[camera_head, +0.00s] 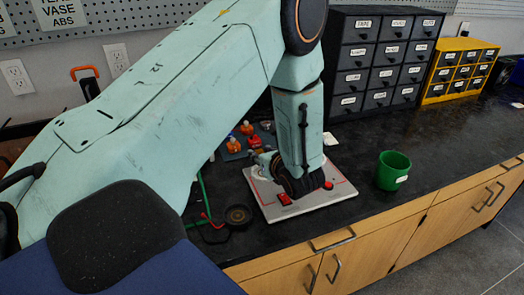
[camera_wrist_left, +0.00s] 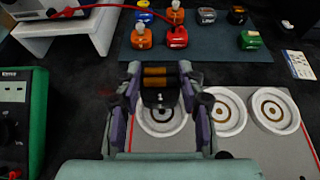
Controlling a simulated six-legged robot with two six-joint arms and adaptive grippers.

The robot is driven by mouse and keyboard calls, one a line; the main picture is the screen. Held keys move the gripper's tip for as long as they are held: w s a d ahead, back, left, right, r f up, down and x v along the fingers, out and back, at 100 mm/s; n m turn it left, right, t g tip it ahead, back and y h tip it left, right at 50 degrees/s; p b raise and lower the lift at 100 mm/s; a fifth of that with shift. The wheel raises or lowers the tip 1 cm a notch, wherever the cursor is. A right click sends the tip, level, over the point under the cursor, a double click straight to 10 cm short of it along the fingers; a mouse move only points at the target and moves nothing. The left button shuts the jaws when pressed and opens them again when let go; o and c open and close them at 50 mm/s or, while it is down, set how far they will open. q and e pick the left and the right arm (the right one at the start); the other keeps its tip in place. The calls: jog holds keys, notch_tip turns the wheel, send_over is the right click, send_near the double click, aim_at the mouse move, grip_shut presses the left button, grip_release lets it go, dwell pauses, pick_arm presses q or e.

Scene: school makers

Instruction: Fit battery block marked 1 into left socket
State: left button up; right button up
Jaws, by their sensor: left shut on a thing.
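My left gripper (camera_wrist_left: 158,72) is shut on a dark block with brown bands and a white 1, the battery block (camera_wrist_left: 158,98). The wrist view shows it in front of the leftmost round socket (camera_wrist_left: 160,122) of the pale board (camera_wrist_left: 213,143), covering part of its ring. I cannot tell whether the block touches the socket. Two more ringed sockets, the middle one (camera_wrist_left: 228,113) and the right one (camera_wrist_left: 273,109), show uncovered. In the head view my wrist stands over the board (camera_head: 325,197) and hides most of the gripper and the block. My right gripper is not in view.
A dark mat (camera_wrist_left: 213,58) with several coloured pieces lies behind the board. A green-cased meter (camera_wrist_left: 38,110) is at left in the wrist view. A green cup (camera_head: 392,172) stands right of the board. Drawer cabinets (camera_head: 375,65) line the wall.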

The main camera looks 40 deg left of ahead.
pick_arm(q)
jog(key=shift+d+f+b, duration=0.4)
jog(key=shift+f+b, duration=0.2)
jog(key=shift+f, duration=0.25)
jog(key=shift+d+f, duration=0.15)
jog(key=shift+s+f+b, duration=0.1)
jog(key=shift+s+b, duration=0.05)
jog(key=shift+b, duration=0.2)
jog(key=shift+a+f, duration=0.15)
jog(key=shift+a, duration=0.1)
jog(key=shift+w+a+f, duration=0.15)
jog(key=shift+w, duration=0.05)
jog(key=shift+s+d+r, duration=0.1)
jog(key=shift+d+r, duration=0.15)
jog(key=shift+d, duration=0.05)
jog(key=shift+a, duration=0.1)
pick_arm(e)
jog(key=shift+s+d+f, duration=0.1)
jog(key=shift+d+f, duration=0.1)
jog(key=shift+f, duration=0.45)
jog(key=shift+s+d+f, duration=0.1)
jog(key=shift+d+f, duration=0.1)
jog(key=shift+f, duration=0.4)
pick_arm(q)
jog(key=shift+a+f, duration=0.1)
jog(key=shift+f, duration=0.05)
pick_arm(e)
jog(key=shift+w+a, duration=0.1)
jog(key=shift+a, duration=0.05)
